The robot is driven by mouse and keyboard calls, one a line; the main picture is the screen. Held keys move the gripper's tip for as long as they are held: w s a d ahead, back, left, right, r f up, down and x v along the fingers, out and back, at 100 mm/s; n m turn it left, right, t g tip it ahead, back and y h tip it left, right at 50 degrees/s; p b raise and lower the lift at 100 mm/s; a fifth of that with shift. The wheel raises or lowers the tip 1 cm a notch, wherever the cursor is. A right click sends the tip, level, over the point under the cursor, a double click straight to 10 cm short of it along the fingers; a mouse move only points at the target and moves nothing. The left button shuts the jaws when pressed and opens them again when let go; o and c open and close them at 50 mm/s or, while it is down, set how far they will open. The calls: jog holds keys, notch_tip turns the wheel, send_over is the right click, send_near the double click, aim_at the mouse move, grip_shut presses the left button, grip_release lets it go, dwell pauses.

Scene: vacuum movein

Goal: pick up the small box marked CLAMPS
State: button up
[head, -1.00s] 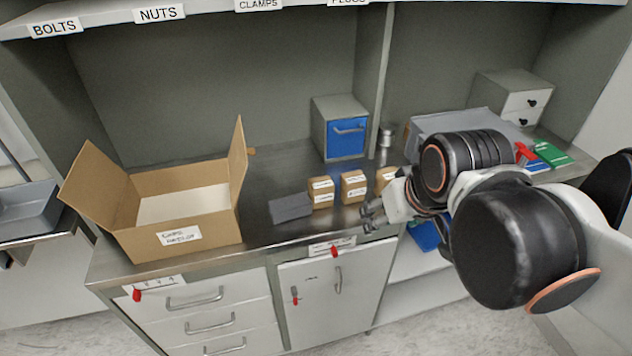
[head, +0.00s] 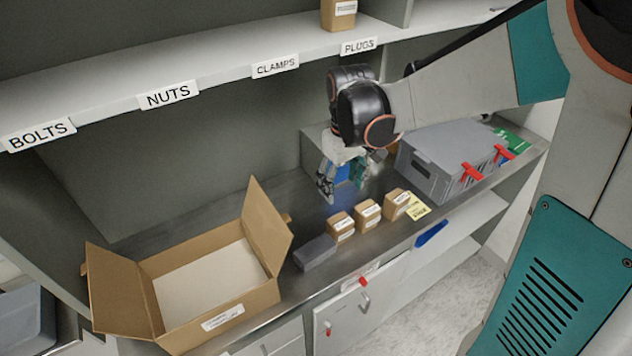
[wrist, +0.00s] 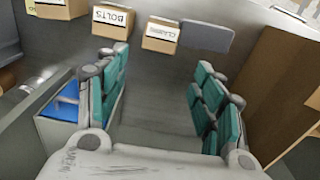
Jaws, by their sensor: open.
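The small box marked CLAMPS (wrist: 161,36) is brown with a white label and stands upright on the bench. In the head view it is the leftmost of three small boxes (head: 341,227), beside a dark grey block (head: 315,252). My gripper (head: 341,180) is open and empty, above the bench and behind the row of boxes. In the wrist view its teal-padded fingers (wrist: 160,64) are spread apart over bare bench, with the CLAMPS box beyond the tips. A box marked BOLTS (wrist: 113,20) stands next to it.
An open cardboard carton (head: 215,300) stands on the left of the bench. A grey case with red latches (head: 440,165) is on the right. A labelled shelf (head: 215,75) overhangs the bench.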

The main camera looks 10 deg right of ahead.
jog(key=b, duration=0.2)
send_over(341, 221)
jog(key=f, duration=0.5)
jog(key=w+f, duration=0.1)
jog(key=f, duration=0.1)
jog(key=shift+a+f, duration=0.2)
jog(key=shift+f, duration=0.2)
jog(key=shift+s+d+f+b, duration=0.15)
jog(key=shift+f+b, duration=0.55)
jog(key=shift+f, duration=0.85)
jog(key=shift+s+f+b, duration=0.25)
jog(key=shift+f+b, duration=0.45)
jog(key=shift+f, duration=0.85)
jog(key=shift+r, duration=0.1)
jog(key=c, duration=1)
